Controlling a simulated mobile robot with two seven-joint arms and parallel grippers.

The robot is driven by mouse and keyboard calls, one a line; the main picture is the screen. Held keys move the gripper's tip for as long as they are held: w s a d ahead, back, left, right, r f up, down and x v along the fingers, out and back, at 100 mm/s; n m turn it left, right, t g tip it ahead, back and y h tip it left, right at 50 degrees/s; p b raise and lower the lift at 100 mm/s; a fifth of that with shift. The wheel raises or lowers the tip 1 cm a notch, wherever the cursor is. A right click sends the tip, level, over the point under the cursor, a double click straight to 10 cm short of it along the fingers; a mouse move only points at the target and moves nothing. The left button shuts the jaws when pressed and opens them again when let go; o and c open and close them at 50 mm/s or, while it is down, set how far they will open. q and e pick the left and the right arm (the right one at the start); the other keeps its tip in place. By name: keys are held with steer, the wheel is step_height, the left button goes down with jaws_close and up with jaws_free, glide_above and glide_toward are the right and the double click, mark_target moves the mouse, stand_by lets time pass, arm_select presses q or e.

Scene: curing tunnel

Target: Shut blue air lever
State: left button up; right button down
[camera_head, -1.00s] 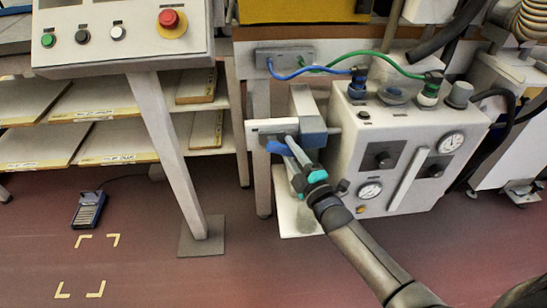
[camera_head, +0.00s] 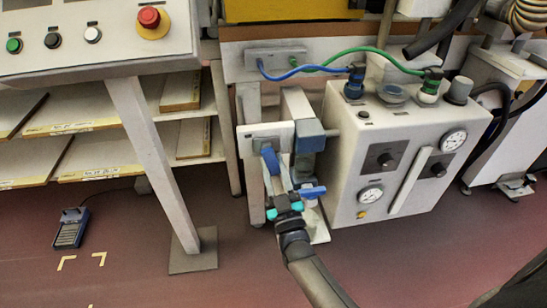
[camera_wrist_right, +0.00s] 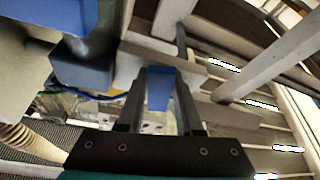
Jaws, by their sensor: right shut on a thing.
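The blue air lever (camera_head: 270,158) is on a white valve block (camera_head: 256,132) at the left of the grey control box (camera_head: 350,150). In the head view it slopes steeply down from the block. My right gripper (camera_head: 276,180) comes up from below and is closed on the lever. In the right wrist view the blue lever (camera_wrist_right: 160,88) sits between the two dark fingers (camera_wrist_right: 160,110), in front of a pale block. The fingers hide part of it in the head view. My left gripper is not in view.
Another blue piece (camera_head: 312,192) sticks out right of my gripper. Blue (camera_head: 310,68) and green (camera_head: 385,55) hoses run above. A sloped panel leg (camera_head: 155,160) stands to the left, and a foot pedal (camera_head: 71,227) lies on the floor. The floor between them is open.

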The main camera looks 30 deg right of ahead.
steer(key=m, duration=0.1)
steer(key=m+h, duration=0.1)
steer(key=m, duration=0.1)
steer(key=shift+w+a+h, duration=0.15)
steer(key=shift+a+h, duration=0.15)
steer(key=shift+a, duration=0.1)
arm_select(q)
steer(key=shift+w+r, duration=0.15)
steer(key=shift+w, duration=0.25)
arm_select(e)
steer(key=shift+a+m+h, duration=0.15)
steer(key=shift+m+h, duration=0.25)
steer(key=shift+m, duration=0.4)
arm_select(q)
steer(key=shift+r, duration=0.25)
arm_select(e)
steer(key=c, duration=0.6)
jaws_free()
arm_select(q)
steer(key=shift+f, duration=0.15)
arm_select(e)
steer(key=shift+o, duration=0.2)
steer(key=shift+f, duration=0.1)
steer(key=shift+a, duration=0.1)
